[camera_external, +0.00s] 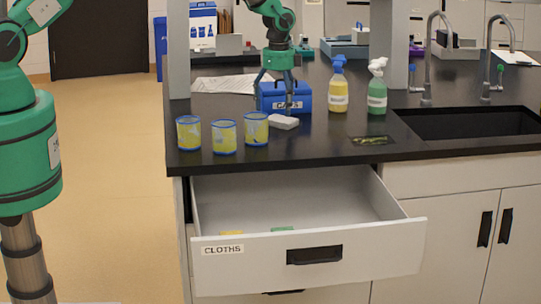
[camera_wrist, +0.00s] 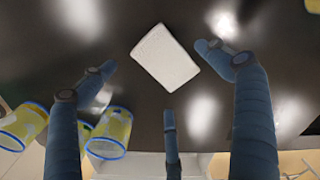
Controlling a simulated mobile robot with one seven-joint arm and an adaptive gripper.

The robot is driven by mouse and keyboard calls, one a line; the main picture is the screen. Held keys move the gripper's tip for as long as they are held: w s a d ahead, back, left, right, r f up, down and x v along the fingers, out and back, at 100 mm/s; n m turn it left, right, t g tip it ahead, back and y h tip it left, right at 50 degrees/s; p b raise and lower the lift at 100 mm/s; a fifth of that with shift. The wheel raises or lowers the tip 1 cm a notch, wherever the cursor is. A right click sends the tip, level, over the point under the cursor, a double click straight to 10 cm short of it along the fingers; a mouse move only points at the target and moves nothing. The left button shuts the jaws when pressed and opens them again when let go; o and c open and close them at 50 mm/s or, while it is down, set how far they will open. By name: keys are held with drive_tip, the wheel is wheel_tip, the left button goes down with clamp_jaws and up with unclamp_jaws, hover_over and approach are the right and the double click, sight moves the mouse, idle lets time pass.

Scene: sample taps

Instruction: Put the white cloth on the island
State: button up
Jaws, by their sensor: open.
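The white cloth (camera_external: 284,122) is a small, flat, folded-looking block lying on the black top of the island (camera_external: 330,150), right of the yellow cups and in front of the blue box. It also shows in the wrist view (camera_wrist: 165,57), tilted, on the dark surface. My gripper (camera_external: 275,98) is above the counter, in front of the blue box and just behind the cloth. In the wrist view its blue fingers (camera_wrist: 156,66) are spread wide and empty, with the cloth apart from them, between and beyond the tips.
Several yellow cups (camera_external: 223,137) stand left of the cloth. A blue box (camera_external: 270,97) stands behind it; yellow (camera_external: 338,95) and green (camera_external: 377,96) spray bottles stand right. The drawer labelled CLOTHS (camera_external: 355,252) is pulled out below, with yellow and green items inside. A sink (camera_external: 465,124) is at right.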

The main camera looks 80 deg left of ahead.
wheel_tip(320, 180, up, 8)
drive_tip(key=shift+r+b, duration=0.2)
drive_tip(key=shift+b, duration=0.2)
idle(0.8)
wheel_tip(320, 180, up, 20)
drive_tip(key=n+t, duration=0.1)
drive_tip(key=n, duration=0.1)
hover_over(279, 120)
drive_tip(key=s+d, duration=0.6)
drive_tip(key=d, duration=0.4)
drive_tip(key=s+d+r+n+t, duration=0.2)
drive_tip(key=s+d+r, duration=0.7)
drive_tip(key=s+r, duration=0.3)
drive_tip(key=s+d+r+n+t, duration=0.1)
drive_tip(key=s+d+r, duration=0.3)
drive_tip(key=s, duration=0.3)
drive_tip(key=s+d+r+n, duration=0.1)
drive_tip(key=s+d+r, duration=0.35)
drive_tip(key=s, duration=0.25)
drive_tip(key=s+d+f+n, duration=0.1)
drive_tip(key=s+d, duration=0.1)
drive_tip(key=s, duration=0.7)
drive_tip(key=s+d+n+t, duration=0.1)
drive_tip(key=s+d+n, duration=0.1)
drive_tip(key=s, duration=0.8)
drive_tip(key=shift+s+d+f+t, duration=0.15)
drive_tip(key=shift+d+f+t, duration=0.2)
drive_tip(key=shift+d, duration=0.25)
